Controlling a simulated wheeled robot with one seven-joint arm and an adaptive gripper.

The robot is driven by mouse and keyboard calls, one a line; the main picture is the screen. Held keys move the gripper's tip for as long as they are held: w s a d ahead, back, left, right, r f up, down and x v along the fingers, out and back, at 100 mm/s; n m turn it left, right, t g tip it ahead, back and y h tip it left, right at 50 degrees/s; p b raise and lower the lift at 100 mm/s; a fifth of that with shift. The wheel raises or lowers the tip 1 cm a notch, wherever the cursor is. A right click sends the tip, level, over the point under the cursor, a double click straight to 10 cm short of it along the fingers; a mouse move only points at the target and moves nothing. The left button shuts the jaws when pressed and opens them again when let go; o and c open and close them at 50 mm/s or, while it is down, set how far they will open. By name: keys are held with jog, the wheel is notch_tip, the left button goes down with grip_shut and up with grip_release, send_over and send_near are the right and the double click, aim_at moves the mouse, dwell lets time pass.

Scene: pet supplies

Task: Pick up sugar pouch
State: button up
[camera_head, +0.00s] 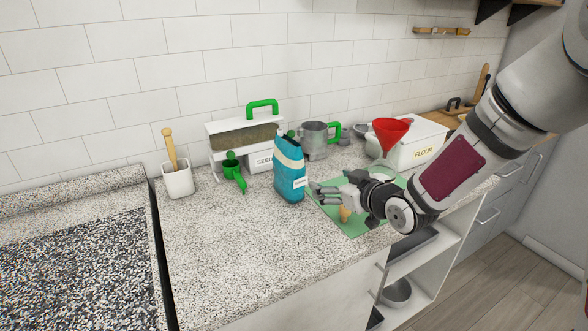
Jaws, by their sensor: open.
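The pouch (289,168) is teal-blue with a pale band and a small white label too small to read. It stands upright on the speckled counter (230,240), near the middle of the view. My gripper (318,194) is just right of the pouch, low over the green mat, with its fingers pointing left toward it. The fingers are spread and hold nothing. Whether a fingertip touches the pouch cannot be told from this view.
A green mat (360,223) lies under my gripper. Behind the pouch stand a seed box (262,163), a green scoop (233,172) and a metal mug (314,139). A red funnel (390,131) and a white flour box (422,145) are right. A white cup (178,182) stands left. The front-left counter is clear.

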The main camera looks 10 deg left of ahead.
aim_at(288, 168)
jog(key=a+f+y, duration=0.1)
jog(key=w+a+f+t+y+b, duration=0.1)
jog(key=f, duration=0.1)
jog(key=w+a+f+y+b, duration=0.1)
jog(key=shift+a+f, duration=0.25)
jog(key=shift+w+a+f+m+t+y, duration=0.15)
jog(key=shift+a+m+t+y, duration=0.15)
jog(key=shift+t+y, duration=0.1)
jog(key=x, duration=1.3)
jog(key=shift+w+a, duration=0.15)
jog(key=shift+w, duration=0.15)
jog(key=c, duration=1.3)
jog(key=shift+c, duration=0.2)
